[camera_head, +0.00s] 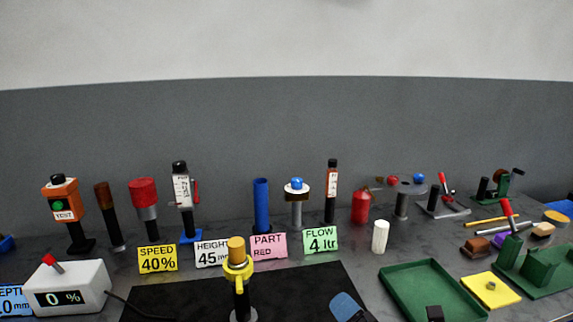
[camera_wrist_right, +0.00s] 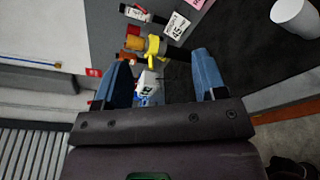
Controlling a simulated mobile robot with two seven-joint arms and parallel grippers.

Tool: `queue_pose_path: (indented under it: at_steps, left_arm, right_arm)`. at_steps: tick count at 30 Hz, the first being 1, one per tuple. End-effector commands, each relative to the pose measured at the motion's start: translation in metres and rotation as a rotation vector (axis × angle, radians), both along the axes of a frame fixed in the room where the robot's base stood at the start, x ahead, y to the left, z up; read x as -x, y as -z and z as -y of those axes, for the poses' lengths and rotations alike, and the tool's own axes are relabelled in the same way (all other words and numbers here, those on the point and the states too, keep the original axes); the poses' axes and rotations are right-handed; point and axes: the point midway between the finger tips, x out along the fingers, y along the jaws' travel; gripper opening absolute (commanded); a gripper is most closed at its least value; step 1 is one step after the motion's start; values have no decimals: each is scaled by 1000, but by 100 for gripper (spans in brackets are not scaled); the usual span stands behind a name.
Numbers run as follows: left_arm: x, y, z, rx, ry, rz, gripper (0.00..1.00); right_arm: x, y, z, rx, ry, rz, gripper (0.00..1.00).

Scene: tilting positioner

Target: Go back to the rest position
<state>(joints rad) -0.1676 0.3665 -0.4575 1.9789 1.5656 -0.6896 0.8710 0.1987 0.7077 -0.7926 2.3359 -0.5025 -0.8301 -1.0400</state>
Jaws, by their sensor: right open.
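My right gripper (camera_head: 346,307) shows at the bottom edge of the head view as a blue finger over the black mat (camera_head: 300,285). In the right wrist view its two blue fingers (camera_wrist_right: 161,62) stand wide apart with nothing gripped between them. A yellow-collared post (camera_head: 237,273) with a tan cylinder on top stands at the front of the mat, left of the gripper. It also shows past the fingertips in the wrist view (camera_wrist_right: 155,45), apart from them. My left gripper is in neither view.
A green tray (camera_head: 405,277) and a yellow plate (camera_head: 490,289) lie on the right. A white cylinder (camera_head: 380,237) stands behind the tray. A white display box reading 0 % (camera_head: 66,287) is at left. Several upright tools and label cards line the back before a grey wall.

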Motion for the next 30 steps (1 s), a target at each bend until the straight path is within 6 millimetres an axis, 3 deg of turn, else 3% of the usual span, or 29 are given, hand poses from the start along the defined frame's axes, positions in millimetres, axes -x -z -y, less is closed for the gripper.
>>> queue_pose_path:
  at_steps: [8, 15, 21, 30]
  left_arm:
    - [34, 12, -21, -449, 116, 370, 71]
    - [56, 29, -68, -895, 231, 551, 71]
    - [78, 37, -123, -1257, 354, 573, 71]
    - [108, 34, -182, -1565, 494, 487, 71]
  right_arm:
    - [20, 40, 48, -495, 363, -378, 65]
    - [61, 86, 96, -900, 735, -652, 65]
    - [110, 123, 130, -1204, 1075, -822, 65]
    - [167, 151, 155, -1456, 1415, -922, 65]
